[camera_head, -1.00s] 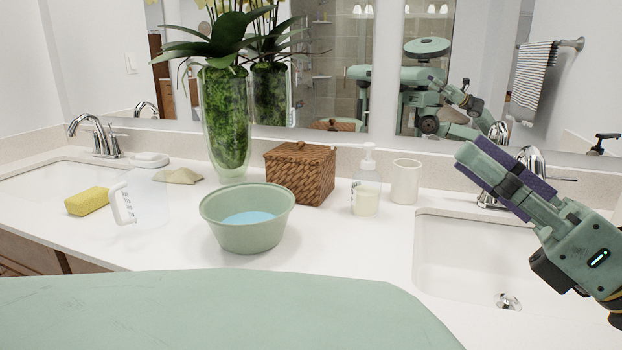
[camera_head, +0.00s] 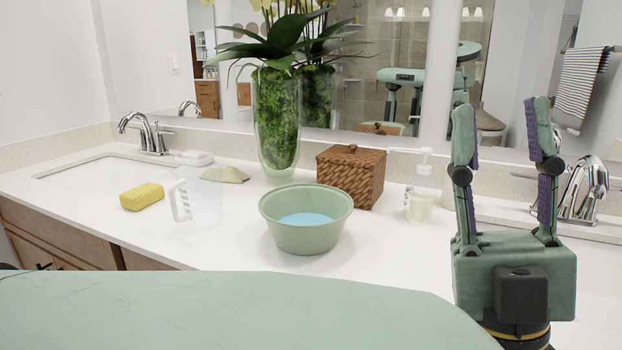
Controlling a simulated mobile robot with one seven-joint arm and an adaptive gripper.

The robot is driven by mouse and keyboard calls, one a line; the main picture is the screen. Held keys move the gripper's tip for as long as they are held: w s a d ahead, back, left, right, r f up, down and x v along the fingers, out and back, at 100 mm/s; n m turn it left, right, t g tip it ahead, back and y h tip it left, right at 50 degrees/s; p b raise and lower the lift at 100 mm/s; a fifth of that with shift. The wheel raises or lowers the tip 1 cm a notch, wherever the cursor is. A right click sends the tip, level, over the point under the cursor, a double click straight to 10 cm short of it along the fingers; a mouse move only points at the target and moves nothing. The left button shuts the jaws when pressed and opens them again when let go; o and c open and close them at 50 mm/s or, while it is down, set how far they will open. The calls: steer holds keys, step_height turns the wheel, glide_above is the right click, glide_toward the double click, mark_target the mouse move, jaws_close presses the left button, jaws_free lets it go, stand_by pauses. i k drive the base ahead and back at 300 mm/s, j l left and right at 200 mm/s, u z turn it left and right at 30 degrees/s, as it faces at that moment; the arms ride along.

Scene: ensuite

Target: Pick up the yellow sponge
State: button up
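The yellow sponge (camera_head: 142,196) lies flat on the white counter at the left, in front of the left sink. A clear measuring jug with a white handle (camera_head: 181,201) stands just to its right, apart from it. My gripper (camera_head: 502,115) is at the right of the view, upright with its fingers pointing up. The two fingers are spread wide and nothing is between them. My gripper is far to the right of the sponge, with the bowl and jug between them in the picture.
A green bowl (camera_head: 306,238) with blue liquid stands mid-counter. Behind it are a wicker box (camera_head: 351,177), a glass vase with a plant (camera_head: 277,125) and a soap bottle (camera_head: 419,196). A beige cloth (camera_head: 229,174) lies behind the jug. Counter in front of the sponge is clear.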

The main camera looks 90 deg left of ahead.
mark_target(141, 196)
steer(key=k+u, duration=0.3)
steer(key=k+j+u, duration=0.1)
steer(key=u, duration=1.8)
steer(key=i+u, duration=0.15)
steer(key=u, duration=1.2)
steer(key=i+l, duration=0.55)
steer(key=k+j+z, duration=0.25)
steer(key=k+j, duration=0.15)
steer(key=j, duration=0.15)
